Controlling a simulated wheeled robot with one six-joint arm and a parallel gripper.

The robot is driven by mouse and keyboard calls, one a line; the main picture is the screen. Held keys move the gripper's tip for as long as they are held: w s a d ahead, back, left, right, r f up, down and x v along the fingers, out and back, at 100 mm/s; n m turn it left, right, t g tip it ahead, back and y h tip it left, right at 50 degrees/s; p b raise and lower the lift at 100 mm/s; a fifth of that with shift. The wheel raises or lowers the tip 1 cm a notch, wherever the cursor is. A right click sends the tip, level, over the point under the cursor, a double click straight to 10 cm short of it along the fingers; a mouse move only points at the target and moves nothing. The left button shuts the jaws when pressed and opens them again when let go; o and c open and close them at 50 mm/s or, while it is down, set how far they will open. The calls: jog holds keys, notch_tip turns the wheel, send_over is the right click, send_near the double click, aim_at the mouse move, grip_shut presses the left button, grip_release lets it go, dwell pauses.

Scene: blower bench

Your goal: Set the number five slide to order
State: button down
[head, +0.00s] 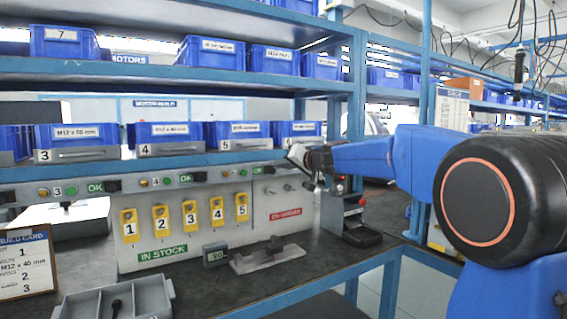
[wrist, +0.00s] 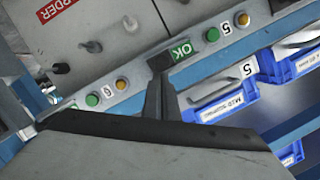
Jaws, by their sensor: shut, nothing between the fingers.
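The number five slide (head: 242,207) is a yellow tag at the right end of a row of numbered yellow tags, above the green IN STOCK label (head: 162,253). The red order label (head: 286,214) is on the same pale panel, to the right; part of it shows upside down in the wrist view (wrist: 55,8). Grey pegs (wrist: 92,46) stick out near this label. My gripper (head: 299,158) is shut and empty, up and right of the slide, in front of the shelf rail. Its dark fingers also show in the wrist view (wrist: 159,85). The slide is not in the wrist view.
Blue bins (head: 237,135) stand on the shelf just above the rail of lamps and OK plates. On the dark bench are a small grey display (head: 215,256), a grey metal fixture (head: 268,258), a grey tray (head: 115,303) and a black-based stand (head: 349,228).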

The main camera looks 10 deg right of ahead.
jog(key=a, duration=0.1)
jog(key=s+a, duration=0.1)
jog(key=a, duration=0.2)
jog(key=shift+s+a, duration=0.3)
jog(key=shift+a, duration=0.05)
dwell(0.3)
jog(key=s+d+r, duration=0.5)
jog(key=s+d, duration=0.1)
jog(key=s, duration=0.2)
jog(key=shift+d+r, duration=0.15)
jog(key=shift+d, duration=0.2)
jog(key=shift+s, duration=0.1)
